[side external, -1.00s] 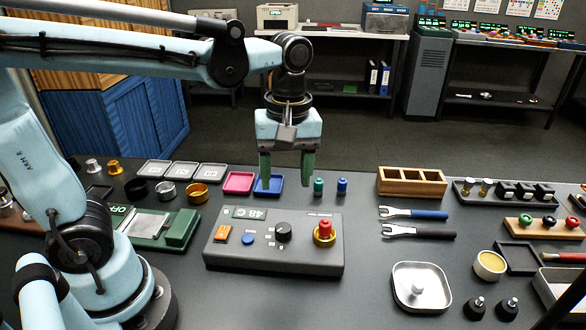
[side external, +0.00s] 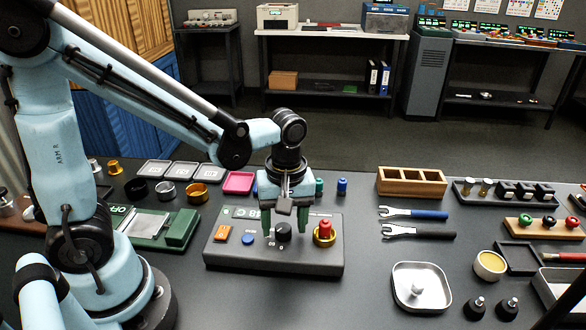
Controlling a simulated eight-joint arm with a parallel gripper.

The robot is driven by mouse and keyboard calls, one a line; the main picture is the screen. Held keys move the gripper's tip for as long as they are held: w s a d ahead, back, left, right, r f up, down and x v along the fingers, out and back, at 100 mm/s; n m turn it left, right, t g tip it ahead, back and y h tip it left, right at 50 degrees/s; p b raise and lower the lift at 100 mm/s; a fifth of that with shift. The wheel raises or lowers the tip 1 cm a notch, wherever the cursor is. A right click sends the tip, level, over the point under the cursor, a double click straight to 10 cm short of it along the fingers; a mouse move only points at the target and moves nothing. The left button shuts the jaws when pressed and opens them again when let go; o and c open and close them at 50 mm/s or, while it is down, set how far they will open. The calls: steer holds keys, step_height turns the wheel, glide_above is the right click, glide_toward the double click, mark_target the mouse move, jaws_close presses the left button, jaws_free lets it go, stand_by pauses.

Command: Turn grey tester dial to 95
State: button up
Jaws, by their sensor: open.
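The grey tester (side external: 275,259) is a box on the dark table in the middle of the side external view. Its dial (side external: 283,232) is a black knob on the top face. My gripper (side external: 284,232) points straight down over the tester, its green fingers open, one on each side of the dial. I cannot tell whether the fingers touch the knob. The tester's display (side external: 254,212) is partly covered by the gripper, and its full reading is hidden. An orange switch (side external: 222,234), a blue button (side external: 248,239) and a red knob in a brass ring (side external: 324,232) are also on the tester.
A green device (side external: 160,228) stands left of the tester. Two wrenches (side external: 418,223), a wooden box (side external: 411,181) and a metal tray (side external: 421,287) lie to the right. A pink tray (side external: 238,182) and green and blue pegs (side external: 342,186) are behind the tester.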

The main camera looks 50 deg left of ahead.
steer(key=shift+f, duration=0.4)
steer(key=c, duration=1)
steer(key=shift+c, duration=0.2)
